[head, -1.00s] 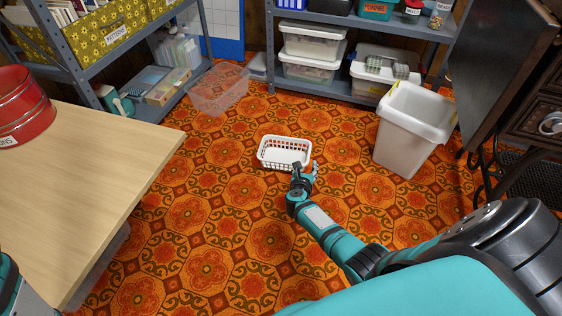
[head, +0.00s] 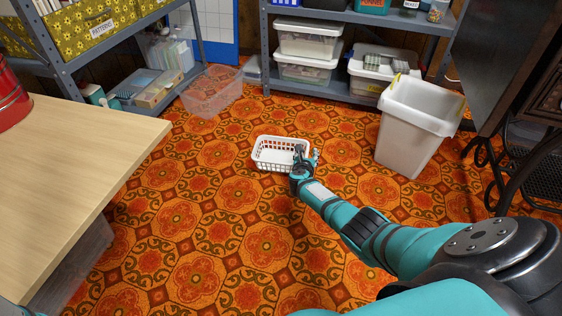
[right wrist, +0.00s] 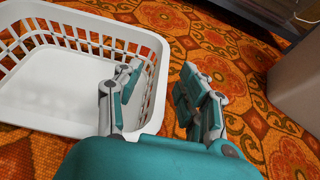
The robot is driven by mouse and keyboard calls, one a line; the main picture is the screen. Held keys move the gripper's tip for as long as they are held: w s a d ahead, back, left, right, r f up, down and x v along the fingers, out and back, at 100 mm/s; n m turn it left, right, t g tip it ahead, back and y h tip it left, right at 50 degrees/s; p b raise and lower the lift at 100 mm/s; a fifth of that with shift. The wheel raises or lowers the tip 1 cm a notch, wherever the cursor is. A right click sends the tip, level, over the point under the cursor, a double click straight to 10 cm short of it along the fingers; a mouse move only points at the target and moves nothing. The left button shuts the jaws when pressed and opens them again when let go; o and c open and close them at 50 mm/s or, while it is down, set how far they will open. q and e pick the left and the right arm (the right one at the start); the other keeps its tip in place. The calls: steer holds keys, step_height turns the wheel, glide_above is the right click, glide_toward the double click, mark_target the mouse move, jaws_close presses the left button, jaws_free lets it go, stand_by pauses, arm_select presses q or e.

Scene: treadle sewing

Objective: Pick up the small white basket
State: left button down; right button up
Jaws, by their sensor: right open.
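The small white basket (head: 274,153) sits upright on the orange patterned floor, with lattice sides and a solid bottom. My right gripper (head: 307,156) is at its right end. In the right wrist view, the basket (right wrist: 60,95) fills the left side. There, my right gripper (right wrist: 157,88) is open, with one finger inside the basket and the other outside, so the right wall lies between them. I cannot tell whether either finger touches the wall. My left gripper is not in view.
A white bin (head: 408,130) stands to the right of the basket. A clear plastic tub (head: 212,92) lies behind it to the left. A wooden table (head: 70,180) is at the left, and shelves (head: 345,92) stand at the back. The floor in front of the basket is free.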

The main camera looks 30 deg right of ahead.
jaws_close()
stand_by(0.4)
